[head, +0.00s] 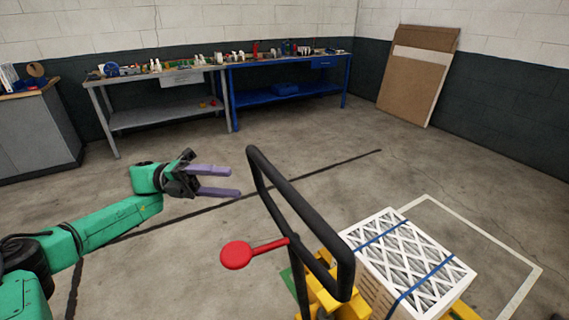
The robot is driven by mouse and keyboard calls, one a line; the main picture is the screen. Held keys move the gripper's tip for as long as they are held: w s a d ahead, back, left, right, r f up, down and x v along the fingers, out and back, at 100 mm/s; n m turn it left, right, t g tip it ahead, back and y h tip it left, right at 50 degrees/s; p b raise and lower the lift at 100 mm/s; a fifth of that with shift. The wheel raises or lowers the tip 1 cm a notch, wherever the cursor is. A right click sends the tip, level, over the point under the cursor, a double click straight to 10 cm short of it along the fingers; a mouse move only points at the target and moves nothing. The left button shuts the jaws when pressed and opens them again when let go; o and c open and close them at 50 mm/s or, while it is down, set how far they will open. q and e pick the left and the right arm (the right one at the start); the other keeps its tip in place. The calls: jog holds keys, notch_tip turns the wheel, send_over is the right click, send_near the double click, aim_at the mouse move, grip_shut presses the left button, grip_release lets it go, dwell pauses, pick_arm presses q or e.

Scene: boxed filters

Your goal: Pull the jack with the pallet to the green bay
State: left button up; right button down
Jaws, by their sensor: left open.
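The yellow pallet jack (353,307) stands at the bottom of the head view, with a black loop handle (292,196) rising from it and a red knob (237,255) on a red lever at its left. A white-framed stack of boxed filters (408,256) with blue straps sits behind the handle; the pallet under it is mostly hidden. My left gripper (236,181) has its purple fingers apart and empty, just left of the handle's upper part and not visibly touching it. My right gripper is out of view. A small green patch shows beside the jack; I cannot tell whether it is the bay.
A white floor outline (489,236) lies around and right of the load. A dark line (310,177) crosses the floor. A grey bench (163,116), a blue bench (290,98) and a grey cabinet (37,136) line the back. Cardboard sheets (415,82) lean on the right wall. The middle floor is clear.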

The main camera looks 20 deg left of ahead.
aim_at(286, 189)
pick_arm(q)
jog(key=d+p, duration=0.2)
jog(key=d, duration=0.2)
jog(key=d+r+p, duration=0.1)
jog(key=d+p, duration=0.1)
jog(key=d, duration=0.2)
jog(key=w+d+r+p, duration=0.1)
jog(key=d, duration=0.3)
jog(key=shift+d+p, duration=0.15)
jog(key=shift+p, duration=0.25)
jog(key=shift+w+d+f, duration=0.15)
jog(key=shift+d, duration=0.4)
grip_shut()
jog(key=shift+f, duration=0.1)
